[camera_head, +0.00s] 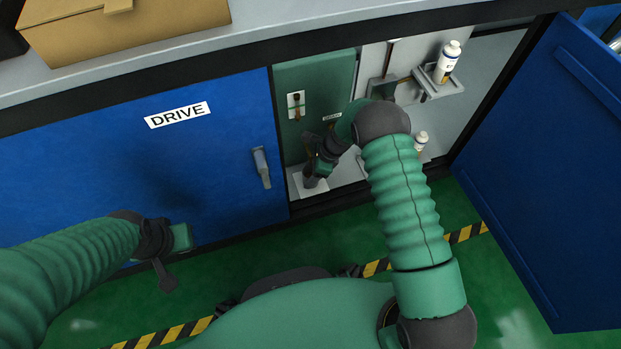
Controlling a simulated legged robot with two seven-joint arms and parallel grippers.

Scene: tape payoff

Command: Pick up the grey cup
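A dark grey, cup-like shape (313,183) stands low in the open cabinet, on a pale square plate (297,187). I take it for the grey cup; its upper part is hidden by my gripper. My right gripper (319,166) reaches into the cabinet and is right at this shape. Its fingers are dark and small here, so I cannot tell whether they are closed on it. My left gripper (170,262) hangs in front of the blue DRIVE door (215,170), far from the cup; its finger opening is not clear.
A white bottle (447,63) stands on a small bracket (436,85) inside the cabinet. Another white bottle (420,142) is lower, partly behind my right arm. A green panel (312,90) is at the cabinet's left. The open blue door (550,170) bounds the right. A cardboard box (130,40) sits on the counter.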

